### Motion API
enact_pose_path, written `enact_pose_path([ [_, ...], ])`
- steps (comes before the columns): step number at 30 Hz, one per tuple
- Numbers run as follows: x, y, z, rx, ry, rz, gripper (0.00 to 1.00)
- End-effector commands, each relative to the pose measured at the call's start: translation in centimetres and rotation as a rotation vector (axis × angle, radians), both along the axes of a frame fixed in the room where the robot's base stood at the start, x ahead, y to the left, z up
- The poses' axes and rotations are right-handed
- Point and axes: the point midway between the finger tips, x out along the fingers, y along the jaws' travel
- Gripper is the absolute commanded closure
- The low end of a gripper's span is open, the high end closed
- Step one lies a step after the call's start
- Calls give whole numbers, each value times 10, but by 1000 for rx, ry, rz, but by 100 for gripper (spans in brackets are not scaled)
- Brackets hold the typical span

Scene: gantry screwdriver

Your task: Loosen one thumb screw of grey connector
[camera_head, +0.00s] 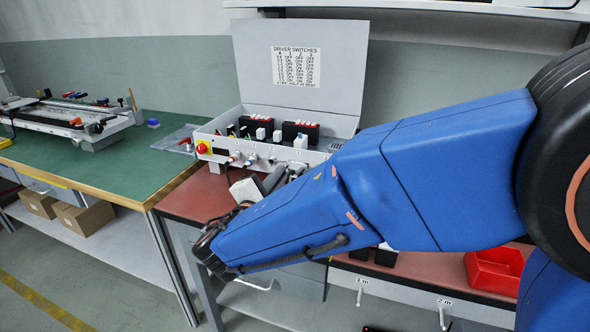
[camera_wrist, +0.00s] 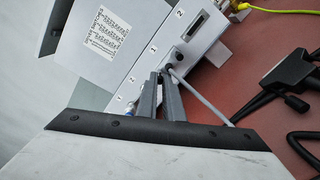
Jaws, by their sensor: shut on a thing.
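In the wrist view my gripper (camera_wrist: 162,73) has its two grey fingers close together, with the tips against the front panel of the light grey control box (camera_wrist: 205,50), near the label 1. They are shut on a small part at the grey connector, seemingly its thumb screw; the tips largely hide it. A grey cable (camera_wrist: 195,93) runs from beside the fingertips down to the right. In the head view my gripper (camera_head: 274,178) is at the front of the control box (camera_head: 228,147), and my blue arm hides part of that panel.
A black connector (camera_wrist: 291,72) with black cables lies on the red table right of the gripper in the wrist view. An unoccupied port (camera_wrist: 195,26) sits by label 2. The box's lid (camera_head: 345,70) stands open. A red bin (camera_head: 493,270) is at the right.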

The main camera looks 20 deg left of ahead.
Motion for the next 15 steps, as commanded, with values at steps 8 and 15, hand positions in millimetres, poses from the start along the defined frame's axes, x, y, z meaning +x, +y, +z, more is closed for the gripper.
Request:
enact_pose_path([
  [8, 0, 0, 0, -280, 23, -1, 100],
  [15, 0, 0, -1, -519, 42, -1, 100],
])
